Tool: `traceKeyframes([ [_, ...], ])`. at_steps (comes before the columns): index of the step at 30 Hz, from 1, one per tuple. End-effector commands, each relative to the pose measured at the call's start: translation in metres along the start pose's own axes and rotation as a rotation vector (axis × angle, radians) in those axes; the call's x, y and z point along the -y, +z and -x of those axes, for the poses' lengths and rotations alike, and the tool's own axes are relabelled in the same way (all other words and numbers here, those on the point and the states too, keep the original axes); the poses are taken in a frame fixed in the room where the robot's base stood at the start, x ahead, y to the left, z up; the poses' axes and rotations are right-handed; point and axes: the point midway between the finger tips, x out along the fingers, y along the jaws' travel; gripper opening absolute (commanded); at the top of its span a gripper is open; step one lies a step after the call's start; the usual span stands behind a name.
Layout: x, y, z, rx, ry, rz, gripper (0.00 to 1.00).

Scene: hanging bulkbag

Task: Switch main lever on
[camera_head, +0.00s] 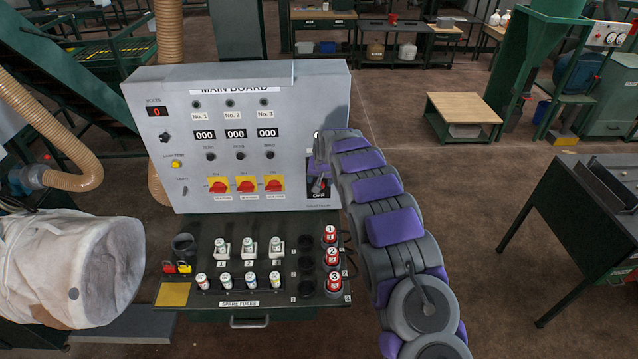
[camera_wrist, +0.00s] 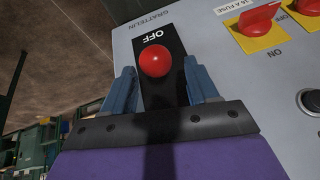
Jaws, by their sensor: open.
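The main lever shows in the wrist view as a red ball knob (camera_wrist: 153,61) on a black plate (camera_wrist: 157,97) marked OFF. My gripper (camera_wrist: 159,66) is open, with one blue finger on each side of the knob. Gaps show between fingers and knob; any contact lower down is hidden. In the head view my gripper (camera_head: 319,172) is in front of the plate.
Red rotary switches (camera_head: 245,184) on yellow plates sit left of the lever. The volts display (camera_head: 155,112) reads 0. A shelf (camera_head: 172,294) below holds fuses and numbered red cylinders (camera_head: 333,282). A white bulk bag (camera_head: 60,270) hangs at left.

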Motion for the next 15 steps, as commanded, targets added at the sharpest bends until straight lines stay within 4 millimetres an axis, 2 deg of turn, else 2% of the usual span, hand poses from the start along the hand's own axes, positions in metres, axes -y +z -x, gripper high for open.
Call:
traceKeyframes([
  [15,0.001,-0.001,0.083,-0.002,0.000,0.000,0.59],
])
